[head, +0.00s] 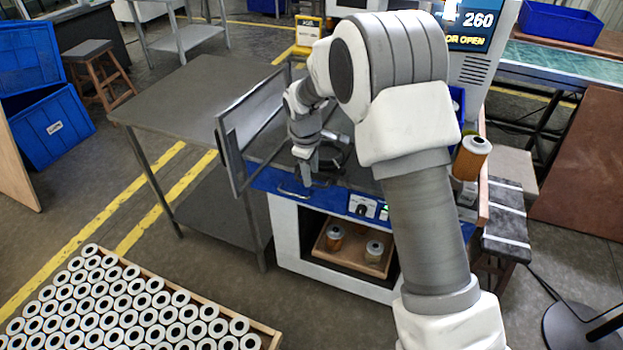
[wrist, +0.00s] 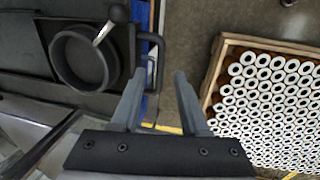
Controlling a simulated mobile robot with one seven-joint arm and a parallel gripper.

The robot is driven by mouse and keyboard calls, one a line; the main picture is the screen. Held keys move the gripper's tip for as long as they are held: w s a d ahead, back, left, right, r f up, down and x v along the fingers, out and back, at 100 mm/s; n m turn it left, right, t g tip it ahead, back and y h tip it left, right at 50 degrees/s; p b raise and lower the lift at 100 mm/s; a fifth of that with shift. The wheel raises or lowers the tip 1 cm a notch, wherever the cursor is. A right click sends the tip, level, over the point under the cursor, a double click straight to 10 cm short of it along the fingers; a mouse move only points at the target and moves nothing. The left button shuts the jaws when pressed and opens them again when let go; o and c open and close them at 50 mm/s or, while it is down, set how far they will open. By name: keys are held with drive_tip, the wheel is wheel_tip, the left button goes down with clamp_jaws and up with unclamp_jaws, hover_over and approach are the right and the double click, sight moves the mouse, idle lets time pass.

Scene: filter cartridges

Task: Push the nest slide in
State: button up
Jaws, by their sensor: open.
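The nest slide (wrist: 118,72) is a dark plate carrying a round black ring nest (wrist: 56,52), seen at the left of the wrist view. The ring looks empty. A dark bar handle (wrist: 153,48) stands out from the blue front edge beside it. My gripper (wrist: 160,78) is open with nothing between its fingers. Its left fingertip is close to the handle; I cannot tell if they touch. In the head view my gripper (head: 309,170) is at the blue front of the machine (head: 268,180), and my arm hides part of the nest.
A framed door (head: 232,155) stands open left of my gripper. A ball-ended lever (wrist: 117,13) reaches over the ring. A filter cartridge (head: 471,158) stands at the machine's right. A tray of white cartridges (head: 255,325) lies at lower left. A grey table (head: 185,100) stands behind left.

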drive_tip(key=shift+w+d+f, duration=0.1)
drive_tip(key=shift+w+f, duration=0.05)
drive_tip(key=shift+f, duration=0.55)
drive_tip(key=shift+w+f, duration=0.1)
drive_tip(key=shift+f, duration=0.55)
clamp_jaws()
idle(0.4)
